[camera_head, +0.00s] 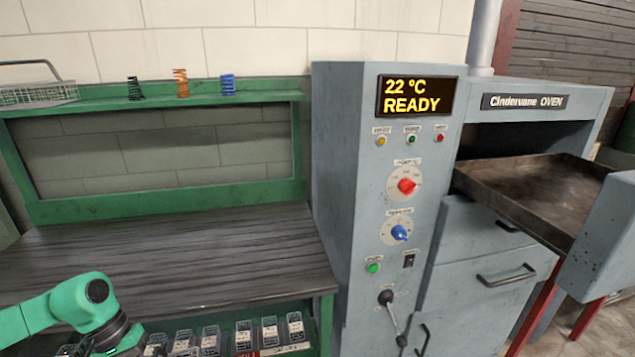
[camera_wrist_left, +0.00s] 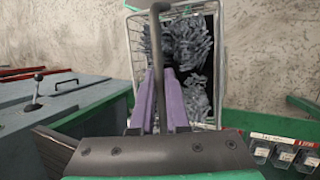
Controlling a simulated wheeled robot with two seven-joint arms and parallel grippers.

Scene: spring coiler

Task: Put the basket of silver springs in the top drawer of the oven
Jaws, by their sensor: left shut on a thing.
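In the left wrist view, my left gripper (camera_wrist_left: 160,78) is shut on the dark handle of a wire basket (camera_wrist_left: 134,48). Grey, silver-looking springs (camera_wrist_left: 183,48) lie heaped in the basket. In the head view my left arm comes in at the lower left; its gripper and the held basket are below the frame. The grey oven (camera_head: 545,100) stands at the right, labelled "Cindervane OVEN". Its top drawer (camera_head: 545,190) is pulled out and its visible floor is empty. My right gripper is not in view.
The green workbench (camera_head: 180,255) has a clear top. Its shelf (camera_head: 215,91) holds another wire basket (camera_head: 40,93) and black, orange and blue springs. Small bins (camera_head: 245,338) line the space below the bench top. The control panel (camera_head: 390,210) reads "22 °C READY"; a lever (camera_head: 388,300) sticks out.

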